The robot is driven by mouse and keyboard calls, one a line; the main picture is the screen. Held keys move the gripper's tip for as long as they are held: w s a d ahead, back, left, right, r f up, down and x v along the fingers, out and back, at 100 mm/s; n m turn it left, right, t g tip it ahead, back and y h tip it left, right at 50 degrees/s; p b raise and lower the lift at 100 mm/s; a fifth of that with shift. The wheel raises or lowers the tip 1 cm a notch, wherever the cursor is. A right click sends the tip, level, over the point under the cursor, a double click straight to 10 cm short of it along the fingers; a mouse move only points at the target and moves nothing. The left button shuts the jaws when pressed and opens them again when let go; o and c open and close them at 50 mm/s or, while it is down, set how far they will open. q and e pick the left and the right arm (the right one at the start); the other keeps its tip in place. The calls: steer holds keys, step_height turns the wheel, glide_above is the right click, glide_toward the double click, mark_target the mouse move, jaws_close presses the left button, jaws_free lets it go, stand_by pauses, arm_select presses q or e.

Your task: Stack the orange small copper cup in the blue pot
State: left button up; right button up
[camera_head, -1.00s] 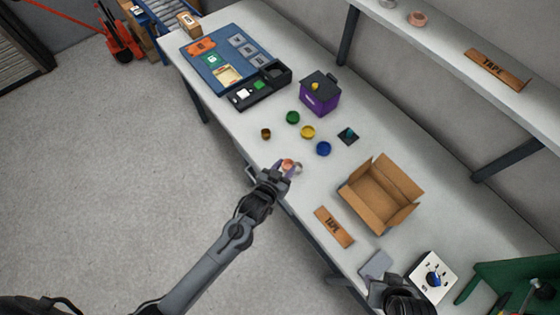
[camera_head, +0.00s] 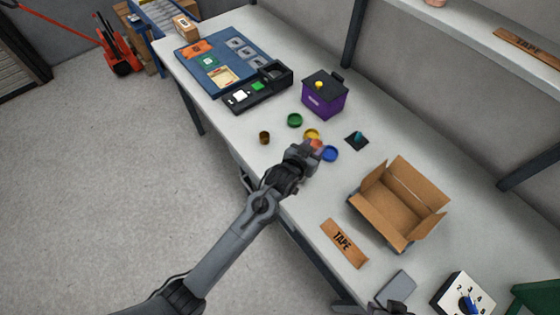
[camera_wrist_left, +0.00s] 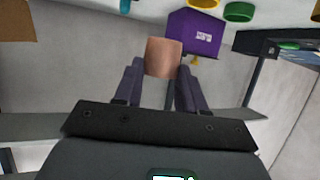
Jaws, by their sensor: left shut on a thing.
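The small orange copper cup (camera_head: 316,147) is between the fingers of my left gripper (camera_head: 311,149). In the left wrist view, the cup (camera_wrist_left: 163,57) sits between the fingertips, which are shut on it. The blue pot (camera_head: 331,154) stands on the table just right of the held cup. A dark part, perhaps my right gripper (camera_head: 390,308), is cut off at the bottom edge.
A yellow pot (camera_head: 312,134), green pot (camera_head: 295,120) and small brown cup (camera_head: 264,138) stand close by. A purple box (camera_head: 324,98) is behind them.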

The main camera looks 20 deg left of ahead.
arm_select(q)
steer(key=a+f, duration=0.2)
steer(key=a, duration=0.2)
steer(key=a+f, duration=0.2)
steer(key=a, duration=0.1)
steer(key=s+a+f, duration=0.1)
steer(key=a+f, duration=0.2)
steer(key=a, duration=0.1)
steer(key=shift+a, duration=0.35)
steer(key=shift+f, duration=1.8)
steer(key=shift+f, duration=0.1)
steer(key=shift+f, duration=0.15)
steer(key=o, duration=1)
